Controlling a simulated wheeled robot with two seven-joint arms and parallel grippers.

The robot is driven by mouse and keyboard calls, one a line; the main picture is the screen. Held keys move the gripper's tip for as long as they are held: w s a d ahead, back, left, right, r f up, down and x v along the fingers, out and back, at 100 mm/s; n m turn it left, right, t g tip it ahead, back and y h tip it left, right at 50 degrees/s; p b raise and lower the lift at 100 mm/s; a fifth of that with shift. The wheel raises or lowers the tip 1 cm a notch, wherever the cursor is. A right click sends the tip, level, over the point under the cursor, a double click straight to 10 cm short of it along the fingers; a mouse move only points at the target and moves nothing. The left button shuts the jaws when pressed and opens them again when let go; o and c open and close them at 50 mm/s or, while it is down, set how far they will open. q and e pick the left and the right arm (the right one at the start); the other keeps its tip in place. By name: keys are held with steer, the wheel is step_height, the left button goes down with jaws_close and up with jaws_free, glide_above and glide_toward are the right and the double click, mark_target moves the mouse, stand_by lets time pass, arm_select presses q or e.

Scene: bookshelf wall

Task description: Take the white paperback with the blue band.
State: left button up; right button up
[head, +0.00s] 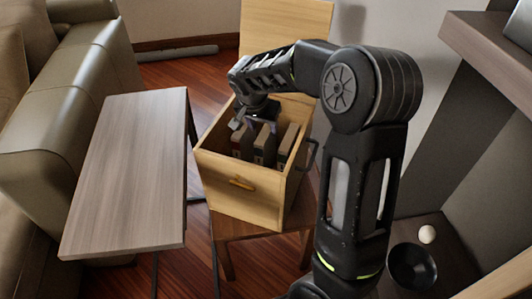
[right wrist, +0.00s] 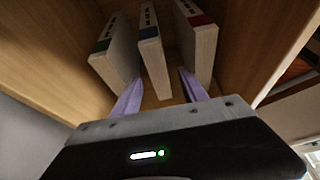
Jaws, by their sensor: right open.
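Three books stand upright side by side in an open wooden box (head: 225,180). In the right wrist view, the middle one is a whitish paperback with a blue band (right wrist: 152,55); it appears as the middle book in the head view (head: 264,148). My right gripper (head: 248,122) reaches down into the box from above. Its two purple fingers (right wrist: 159,80) are open, one on each side of the middle book's near end. I cannot tell whether they touch it. My left gripper is not in view.
A book with a dark teal band (right wrist: 113,52) stands left of the middle one, and a red-banded book (right wrist: 197,40) stands right. The box walls are close around. A grey wooden table (head: 130,170) is left; a black bowl (head: 412,266) and a white ball (head: 427,234) are right.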

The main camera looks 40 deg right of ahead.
mark_target(266, 153)
steer(key=shift+x, duration=0.9)
steer(key=shift+b+x, duration=0.75)
steer(key=shift+x, duration=1.9)
steer(key=shift+f+b, duration=0.2)
steer(key=shift+b, duration=0.25)
steer(key=shift+c, duration=0.4)
jaws_close()
